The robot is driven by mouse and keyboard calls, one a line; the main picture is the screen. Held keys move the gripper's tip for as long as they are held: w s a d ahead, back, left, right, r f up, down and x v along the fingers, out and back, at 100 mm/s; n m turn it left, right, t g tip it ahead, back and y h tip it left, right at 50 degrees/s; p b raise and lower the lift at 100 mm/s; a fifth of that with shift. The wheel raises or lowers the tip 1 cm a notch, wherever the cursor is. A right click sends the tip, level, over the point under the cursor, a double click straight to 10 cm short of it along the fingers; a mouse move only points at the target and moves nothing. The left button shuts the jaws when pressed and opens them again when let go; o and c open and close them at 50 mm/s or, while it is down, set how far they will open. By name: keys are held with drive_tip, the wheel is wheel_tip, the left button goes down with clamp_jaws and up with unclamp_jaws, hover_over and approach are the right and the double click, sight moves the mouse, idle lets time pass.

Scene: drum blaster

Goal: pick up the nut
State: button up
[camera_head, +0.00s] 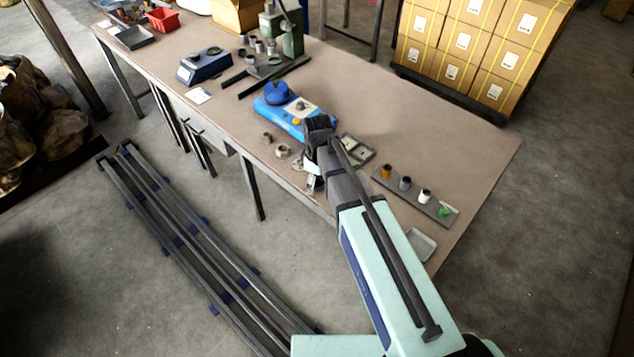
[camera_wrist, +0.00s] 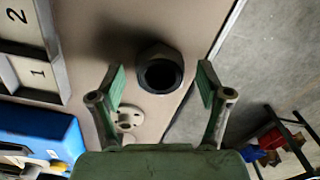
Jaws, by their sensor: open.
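The nut (camera_wrist: 160,72) is a dark ring-shaped piece with a hexagonal outline and a wide hole, seen near the top middle of the wrist view. It lies on the brown tabletop close to the edge. My gripper (camera_wrist: 160,85) is open and empty. Its two green-padded fingers stand apart, one to each side of the nut in the picture, and no contact shows. In the head view my gripper (camera_head: 313,184) is over the table's front edge, partly hidden by my arm. I cannot tell which small piece there is the nut.
A pale round flange with holes (camera_wrist: 127,118) lies just beside the nut. A blue device (camera_wrist: 40,130) and a numbered tray (camera_wrist: 62,60) are on the left in the wrist view. A strip with several coloured pieces (camera_head: 410,193) lies to the right in the head view.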

drive_tip(key=c, duration=1.4)
drive_tip(key=shift+r, duration=0.1)
